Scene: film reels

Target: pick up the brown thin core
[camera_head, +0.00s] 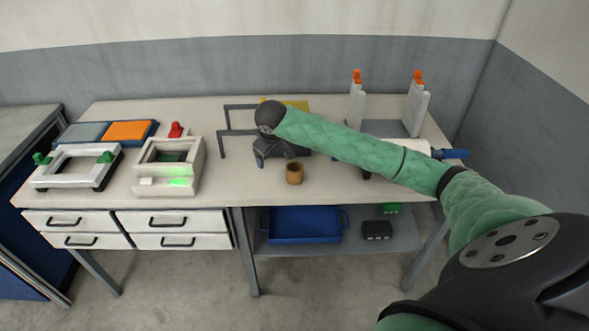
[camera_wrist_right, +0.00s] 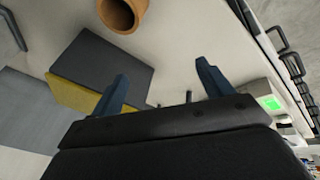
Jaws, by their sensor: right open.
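The brown thin core (camera_head: 294,173) is a short, open-topped tube standing upright on the table, near its front edge. In the right wrist view the core (camera_wrist_right: 124,13) shows at the top, partly cut off by the picture edge, with its hollow end visible. My right gripper (camera_head: 262,160) is just left of and behind the core in the head view. In the wrist view its two blue fingers (camera_wrist_right: 162,72) are spread with nothing between them, and the core is apart from them. My left gripper is not in view.
A grey pad (camera_wrist_right: 100,62) and a yellow block (camera_wrist_right: 85,97) lie near my right gripper. A beige box with a green light (camera_head: 168,185) stands left. A white stand with orange tips (camera_head: 416,105) is back right. Bare table surrounds the core's front.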

